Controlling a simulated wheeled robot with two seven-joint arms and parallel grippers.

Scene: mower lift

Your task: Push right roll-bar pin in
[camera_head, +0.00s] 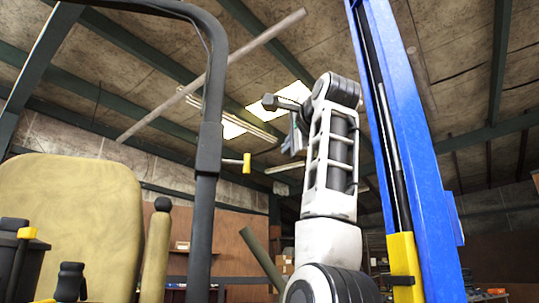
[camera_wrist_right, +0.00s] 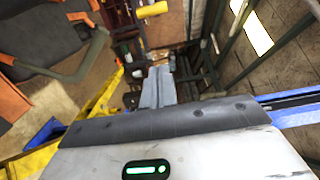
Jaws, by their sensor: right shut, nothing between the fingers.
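The right roll-bar pin (camera_head: 246,163) has a yellow grip at the end of a thin rod. It sticks out to the right from the dark roll-bar post (camera_head: 207,150) in the head view. A yellow cylinder that looks like this pin's grip (camera_wrist_right: 152,10) shows at the top of the right wrist view. My right gripper (camera_head: 292,145) is raised to the right of the pin and apart from it. Its grey fingers (camera_wrist_right: 157,88) are together and empty in the wrist view. Where the rod enters the post is too small to tell. My left gripper is not in view.
A blue lift column (camera_head: 415,130) with a yellow lower part (camera_head: 404,265) stands close to the right of my arm. A tan seat (camera_head: 70,215) with a narrow armrest (camera_head: 156,250) is at the left. Open air lies between gripper and roll bar.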

